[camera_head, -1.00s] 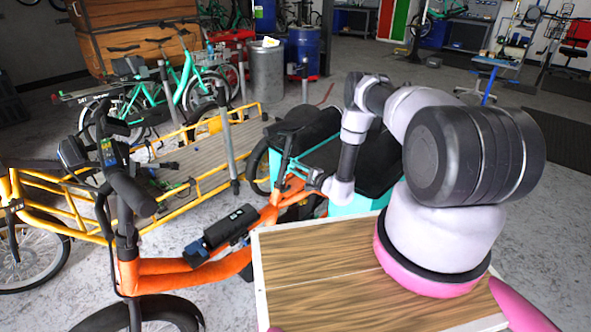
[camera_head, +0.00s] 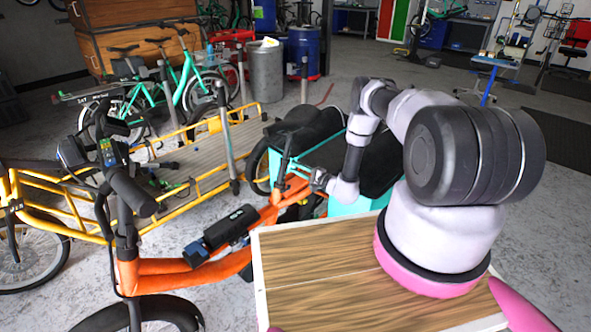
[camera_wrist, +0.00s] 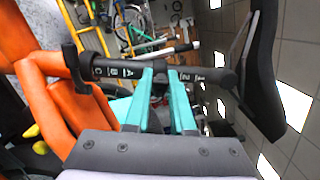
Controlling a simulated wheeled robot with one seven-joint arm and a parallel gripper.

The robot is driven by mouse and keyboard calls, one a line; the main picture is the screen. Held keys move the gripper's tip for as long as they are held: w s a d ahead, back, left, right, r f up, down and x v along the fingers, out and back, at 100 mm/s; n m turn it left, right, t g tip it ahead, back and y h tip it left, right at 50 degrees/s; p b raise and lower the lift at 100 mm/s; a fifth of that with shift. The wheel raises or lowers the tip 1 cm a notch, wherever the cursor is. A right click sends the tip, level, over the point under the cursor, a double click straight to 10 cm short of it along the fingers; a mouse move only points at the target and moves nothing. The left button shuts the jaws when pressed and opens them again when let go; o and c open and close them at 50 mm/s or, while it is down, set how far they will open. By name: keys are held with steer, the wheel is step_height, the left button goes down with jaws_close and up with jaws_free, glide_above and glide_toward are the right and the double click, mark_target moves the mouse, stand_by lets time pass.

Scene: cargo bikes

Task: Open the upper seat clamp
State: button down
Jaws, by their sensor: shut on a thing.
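The orange bike's black seat post (camera_wrist: 110,68) runs sideways across the wrist view, marked with white letters and numbers. Its saddle (camera_wrist: 262,75) is at the right. The upper seat clamp (camera_wrist: 166,73) appears as a dark collar partway along the post, at my fingertips. A lower clamp (camera_wrist: 75,65) sits where the post enters the orange frame (camera_wrist: 50,80). My gripper (camera_wrist: 161,76), with teal fingers, is shut on a small dark part at the upper clamp, apparently its lever, mostly hidden by the fingers. In the head view my gripper (camera_head: 300,178) is beside the seat post.
A teal cargo bike with a black cover (camera_head: 375,165) stands just behind my gripper. A yellow cargo bike (camera_head: 185,165) is at the left. The orange bike's handlebar (camera_head: 130,185) rises at front left. Open floor (camera_head: 400,75) lies farther back.

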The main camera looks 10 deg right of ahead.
steer(key=shift+w+d+f+n+g+y, duration=0.1)
steer(key=shift+d+n+g+y, duration=0.15)
steer(key=shift+n+g+y, duration=0.25)
steer(key=shift+s+d+f+n+g+y, duration=0.1)
steer(key=shift+d+n+g+y, duration=0.2)
steer(key=shift+n+y, duration=0.3)
steer(key=shift+w+d+n+g+y, duration=0.1)
steer(key=shift+d+n+g+y, duration=0.1)
steer(key=shift+n+g+y, duration=0.3)
steer(key=c, duration=0.8)
jaws_free()
steer(key=shift+o, duration=0.2)
steer(key=v, duration=1)
steer(key=shift+d+f, duration=0.2)
steer(key=shift+d, duration=0.15)
